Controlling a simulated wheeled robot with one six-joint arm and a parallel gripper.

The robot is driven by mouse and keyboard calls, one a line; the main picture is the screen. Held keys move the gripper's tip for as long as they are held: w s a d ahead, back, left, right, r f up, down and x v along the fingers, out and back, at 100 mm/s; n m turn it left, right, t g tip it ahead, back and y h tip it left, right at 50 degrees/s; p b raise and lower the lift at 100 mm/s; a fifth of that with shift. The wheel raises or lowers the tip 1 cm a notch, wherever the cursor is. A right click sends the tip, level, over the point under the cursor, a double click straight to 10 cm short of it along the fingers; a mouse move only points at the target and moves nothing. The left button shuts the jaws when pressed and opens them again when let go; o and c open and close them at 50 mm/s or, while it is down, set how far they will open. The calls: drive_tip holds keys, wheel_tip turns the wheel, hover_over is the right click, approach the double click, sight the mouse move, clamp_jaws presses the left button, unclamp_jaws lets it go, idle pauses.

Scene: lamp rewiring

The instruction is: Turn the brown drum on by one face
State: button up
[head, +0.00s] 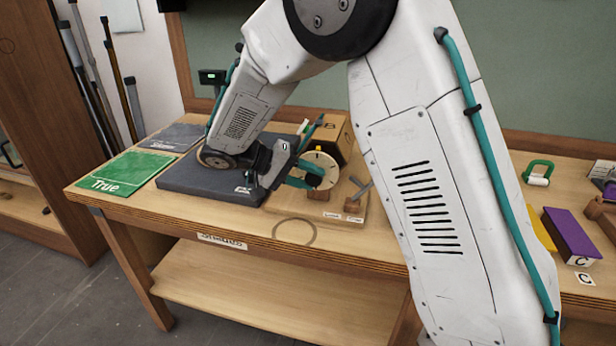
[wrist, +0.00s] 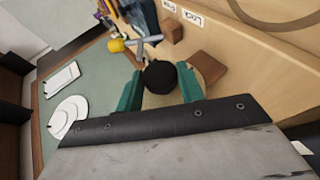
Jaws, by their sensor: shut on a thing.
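In the head view, the round drum (head: 326,170) has a pale face with dark marks and sits on a wooden stand on the bench. My gripper (head: 309,165) is at its left side, with teal fingers. In the wrist view, my gripper (wrist: 160,86) is shut on a round black knob (wrist: 160,74), one finger on each side. The drum's body is mostly hidden by my gripper there, and I cannot tell which face is up. A grey lever (head: 358,190) stands right of the drum; it also shows in the wrist view (wrist: 147,42), near the Lock and Free labels (wrist: 192,18).
A dark grey pad (head: 190,180) and a green True mat (head: 118,172) lie to the left. A purple block (head: 570,232) is at the far right. The bench front beside the drawn ring (head: 275,232) is clear.

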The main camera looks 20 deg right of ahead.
idle(0.5)
drive_tip(key=o, duration=1)
drive_tip(key=shift+c, duration=0.2)
drive_tip(key=v, duration=0.8)
drive_tip(key=shift+f, duration=0.1)
